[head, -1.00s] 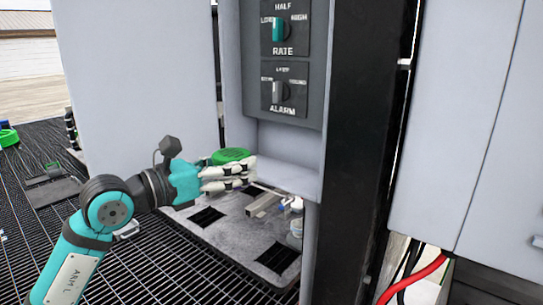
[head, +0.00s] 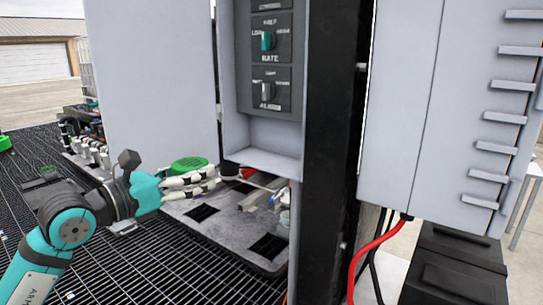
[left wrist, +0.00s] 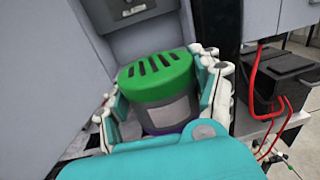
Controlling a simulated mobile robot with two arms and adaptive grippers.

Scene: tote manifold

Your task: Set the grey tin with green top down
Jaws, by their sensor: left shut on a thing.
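The grey tin with green top (left wrist: 158,95) is between the fingers of my left gripper in the left wrist view. Its slotted green lid faces up and its grey body shows below, with the lower part hidden by the gripper. In the head view the green top (head: 189,164) shows just above the white fingers of my left gripper (head: 203,182). The left gripper is shut on the tin, in front of the grey cabinet's open recess and over the grey board. My right gripper is not in view.
A grey board (head: 222,218) with dark square openings lies below on the black grating (head: 130,265). The recess ledge (head: 263,160) is right of the tin, under a panel with two knobs (head: 268,65). A black post (head: 327,150) and red cable (head: 375,245) are farther right.

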